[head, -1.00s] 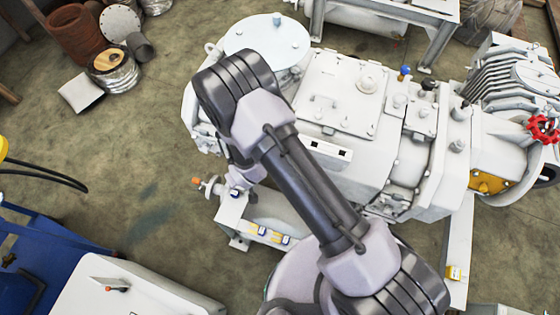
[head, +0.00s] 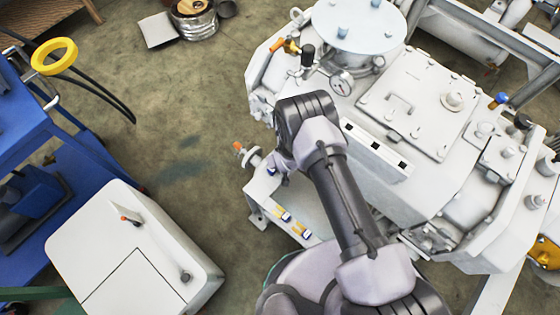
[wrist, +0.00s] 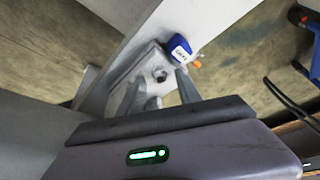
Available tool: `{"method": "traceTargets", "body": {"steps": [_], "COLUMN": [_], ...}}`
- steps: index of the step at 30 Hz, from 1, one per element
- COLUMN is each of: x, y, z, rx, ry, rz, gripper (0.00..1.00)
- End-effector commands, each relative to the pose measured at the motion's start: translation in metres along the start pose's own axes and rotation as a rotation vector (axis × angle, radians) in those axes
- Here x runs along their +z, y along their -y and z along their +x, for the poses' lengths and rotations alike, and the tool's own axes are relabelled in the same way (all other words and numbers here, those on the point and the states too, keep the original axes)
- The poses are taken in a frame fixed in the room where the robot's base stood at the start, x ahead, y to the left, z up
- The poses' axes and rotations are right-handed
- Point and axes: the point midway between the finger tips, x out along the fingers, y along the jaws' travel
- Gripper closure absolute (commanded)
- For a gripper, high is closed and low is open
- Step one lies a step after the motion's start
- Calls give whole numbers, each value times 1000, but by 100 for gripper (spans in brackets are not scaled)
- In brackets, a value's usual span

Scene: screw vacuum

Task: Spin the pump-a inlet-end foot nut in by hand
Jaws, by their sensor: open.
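A dark stud or nut (wrist: 160,74) stands on the light grey foot plate (wrist: 147,63) in the wrist view; I take it as the inlet-end foot nut. How far it is threaded in is too small to tell. My gripper (wrist: 160,84) shows at the lower middle of the wrist view. Its two grey fingers are apart, with the stud appearing just beyond and between their tips; contact cannot be told. The white pump (head: 405,125) fills the right of the head view. My arm hides the gripper and the nut there.
A blue tag (wrist: 179,50) with a white label sits close beside the foot plate, with an orange piece (wrist: 195,64) by it. In the head view, a white cabinet (head: 130,250) and blue cart (head: 20,150) stand left. Open floor (head: 185,130) lies between cart and pump.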

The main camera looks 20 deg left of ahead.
Motion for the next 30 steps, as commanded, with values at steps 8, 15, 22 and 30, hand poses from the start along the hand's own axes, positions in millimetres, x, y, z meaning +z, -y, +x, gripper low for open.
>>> {"method": "traceTargets", "body": {"steps": [8,15,22,30], "x": [0,0,0,0], "y": [0,0,0,1], "z": [4,4,4,5], "rx": [0,0,1,31], "ry": [0,0,0,0], "rz": [0,0,2,73], "gripper": [59,96,100,100]}}
